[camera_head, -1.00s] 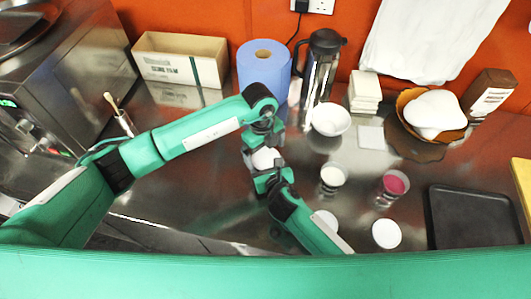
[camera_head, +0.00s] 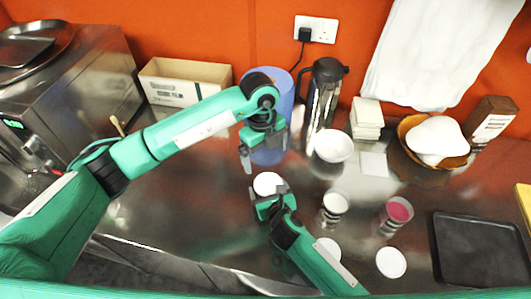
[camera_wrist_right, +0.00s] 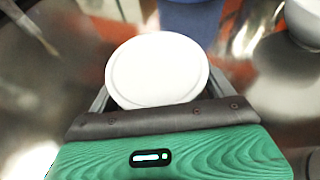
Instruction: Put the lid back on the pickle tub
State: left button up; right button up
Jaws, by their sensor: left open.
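A round white lid (camera_head: 267,183) is gripped edge to edge between the fingers of my right gripper (camera_head: 268,194), above the counter. In the right wrist view the lid (camera_wrist_right: 158,70) shows its flat face with a raised rim. My left gripper (camera_head: 262,150) is open and empty, just above and apart from the lid. A tub with pink-red contents (camera_head: 399,211) stands uncovered at right; a tub with pale contents (camera_head: 334,205) stands uncovered left of it. I cannot read a label on either. Two white discs like lids lie nearer me, one at right (camera_head: 390,262) and one beside my right forearm (camera_head: 328,247).
A black tray (camera_head: 478,250) lies at right. A white bowl (camera_head: 333,145), a steel flask (camera_head: 322,95), a blue paper roll (camera_head: 283,90), stacked napkins (camera_head: 366,118) and a basket (camera_head: 408,125) stand behind. The counter left of my right gripper is clear.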

jog(key=shift+o, duration=0.9)
jog(key=b+v, duration=0.2)
jog(key=v, duration=1.2)
jog(key=shift+b, duration=0.4)
